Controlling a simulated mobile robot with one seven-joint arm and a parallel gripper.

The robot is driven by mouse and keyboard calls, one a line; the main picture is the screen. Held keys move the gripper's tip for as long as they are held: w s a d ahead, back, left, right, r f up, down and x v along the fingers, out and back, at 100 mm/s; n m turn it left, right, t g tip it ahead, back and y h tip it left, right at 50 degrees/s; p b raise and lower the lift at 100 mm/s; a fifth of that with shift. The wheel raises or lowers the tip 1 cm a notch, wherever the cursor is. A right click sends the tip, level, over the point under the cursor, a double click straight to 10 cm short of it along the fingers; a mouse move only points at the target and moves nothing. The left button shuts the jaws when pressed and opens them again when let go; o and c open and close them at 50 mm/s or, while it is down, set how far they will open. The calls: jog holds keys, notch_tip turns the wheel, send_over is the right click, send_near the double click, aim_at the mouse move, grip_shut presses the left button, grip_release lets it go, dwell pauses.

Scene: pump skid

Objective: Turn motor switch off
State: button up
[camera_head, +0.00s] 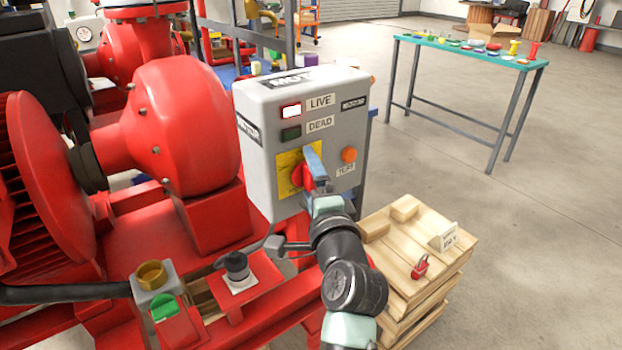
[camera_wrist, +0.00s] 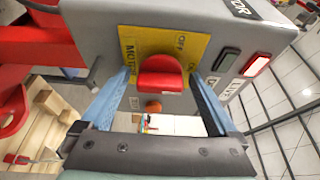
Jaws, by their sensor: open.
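The motor switch is a red rotary handle (camera_head: 297,176) on a yellow plate (camera_head: 286,168) on the front of a grey control box (camera_head: 262,120). The LIVE lamp (camera_head: 291,111) is lit and the DEAD lamp (camera_head: 291,134) is dark. My gripper (camera_head: 314,168) is at the switch. In the wrist view the red handle (camera_wrist: 160,76) lies between the two blue fingers of my gripper (camera_wrist: 160,82), with gaps on both sides. The fingers are open. In the head view my gripper hides part of the handle.
A round orange test button (camera_head: 348,155) sits right of the switch. Red pump housing (camera_head: 180,120) stands close on the left. A wooden crate stack (camera_head: 400,262) with a red padlock (camera_head: 420,267) is at the lower right. Open floor lies beyond, before a green-topped table (camera_head: 470,50).

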jog(key=c, duration=1.4)
jog(key=shift+f, duration=0.1)
